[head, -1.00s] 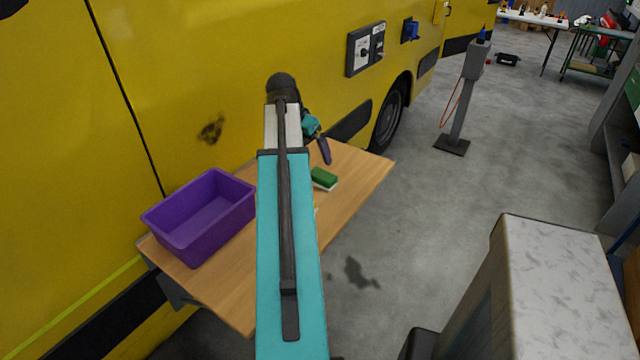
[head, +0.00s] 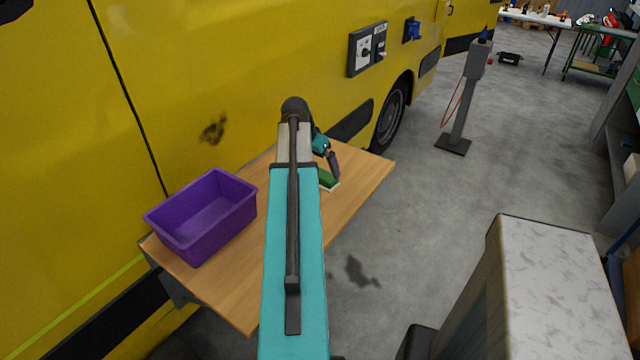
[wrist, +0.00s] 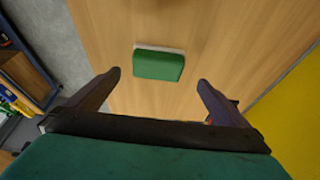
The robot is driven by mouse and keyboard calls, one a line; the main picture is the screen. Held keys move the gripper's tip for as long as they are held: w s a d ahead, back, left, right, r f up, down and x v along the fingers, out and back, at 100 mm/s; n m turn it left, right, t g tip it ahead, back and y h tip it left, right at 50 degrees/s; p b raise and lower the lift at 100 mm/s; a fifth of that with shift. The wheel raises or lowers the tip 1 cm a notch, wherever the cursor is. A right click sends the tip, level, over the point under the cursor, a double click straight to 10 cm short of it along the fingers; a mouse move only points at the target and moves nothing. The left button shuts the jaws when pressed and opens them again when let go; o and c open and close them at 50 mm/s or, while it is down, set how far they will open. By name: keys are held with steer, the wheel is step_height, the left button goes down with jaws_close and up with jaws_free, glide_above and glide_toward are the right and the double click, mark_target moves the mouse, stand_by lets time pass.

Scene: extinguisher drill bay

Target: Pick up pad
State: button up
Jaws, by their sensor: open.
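The pad (wrist: 159,65) is a small block, green on top with a whitish layer along one edge. It lies on the wooden table (wrist: 215,25), and in the head view the pad (head: 328,181) is partly hidden behind my arm. My gripper (wrist: 160,78) is open in the wrist view, its two dark fingers spread wider than the pad. The pad lies between and slightly ahead of the fingertips, with nothing held. In the head view my gripper (head: 334,168) is above the table close to the pad; only part of it shows.
A purple bin (head: 202,216) stands on the left part of the table. A yellow vehicle (head: 230,60) with a switch panel (head: 366,48) borders the table's far side. A grey post (head: 462,105) stands on the floor beyond. The table's right part is mostly clear.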

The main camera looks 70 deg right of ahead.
mark_target(322, 174)
steer(key=shift+d+f, duration=0.2)
steer(key=shift+f, duration=0.35)
steer(key=shift+p+x, duration=1.05)
steer(key=shift+x, duration=1.5)
steer(key=shift+s+a, duration=0.1)
steer(key=c, duration=1.2)
